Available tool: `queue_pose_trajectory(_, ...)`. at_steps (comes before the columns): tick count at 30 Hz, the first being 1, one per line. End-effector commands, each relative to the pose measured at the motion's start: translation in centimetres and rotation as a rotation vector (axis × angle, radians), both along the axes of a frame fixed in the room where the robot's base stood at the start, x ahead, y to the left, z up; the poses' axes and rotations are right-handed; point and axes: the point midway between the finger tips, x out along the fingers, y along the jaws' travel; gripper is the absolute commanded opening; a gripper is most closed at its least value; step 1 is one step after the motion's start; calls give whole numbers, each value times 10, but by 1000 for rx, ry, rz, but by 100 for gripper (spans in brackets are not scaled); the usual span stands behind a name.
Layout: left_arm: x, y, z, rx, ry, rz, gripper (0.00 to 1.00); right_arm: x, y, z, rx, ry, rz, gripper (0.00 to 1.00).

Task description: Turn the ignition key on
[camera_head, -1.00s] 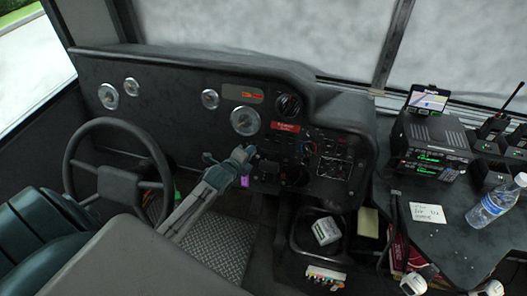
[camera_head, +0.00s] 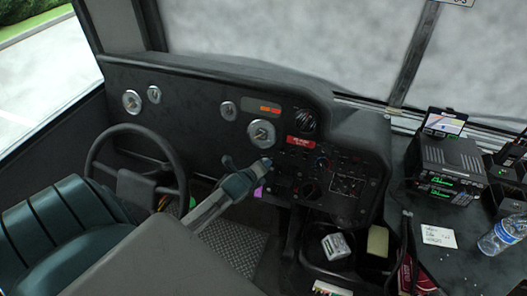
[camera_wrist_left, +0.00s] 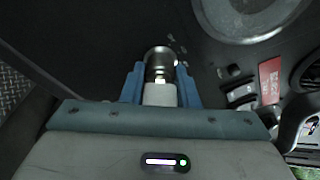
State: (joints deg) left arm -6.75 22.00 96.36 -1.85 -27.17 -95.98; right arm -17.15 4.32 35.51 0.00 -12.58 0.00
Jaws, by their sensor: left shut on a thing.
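My left gripper (camera_head: 266,163) is at the dashboard, just below the large round gauge. In the left wrist view its two blue fingers are shut on a pale grey piece, which looks like the head of the ignition key (camera_wrist_left: 160,94). Right beyond it is a round metal ignition lock (camera_wrist_left: 161,57) set in the dark panel. A purple tag (camera_head: 259,191) hangs just below the gripper in the head view. The gripper hides the key and lock there. How far the key is turned, I cannot tell. My right gripper is not in view.
The steering wheel (camera_head: 137,180) and driver's seat (camera_head: 80,215) are at the left. A red label (camera_head: 300,142) and several switches lie right of the gripper.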

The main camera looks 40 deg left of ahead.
Motion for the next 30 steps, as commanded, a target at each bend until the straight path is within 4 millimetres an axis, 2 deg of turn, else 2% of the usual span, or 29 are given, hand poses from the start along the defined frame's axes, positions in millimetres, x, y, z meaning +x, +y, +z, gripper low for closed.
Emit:
queue_pose_trajectory(2,0,0,-1,3,2,0,0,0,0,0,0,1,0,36)
queue_pose_trajectory(3,0,0,-1,3,2,0,29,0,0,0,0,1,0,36)
queue_pose_trajectory(6,0,0,-1,2,2,0,49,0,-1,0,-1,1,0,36)
queue_pose_trajectory(17,-4,-1,1,0,1,-1,49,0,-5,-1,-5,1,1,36)
queue_pose_trajectory(20,-13,-2,5,0,1,-1,49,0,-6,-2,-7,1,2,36)
queue_pose_trajectory(30,-71,-12,32,4,2,-4,49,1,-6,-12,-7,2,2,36)
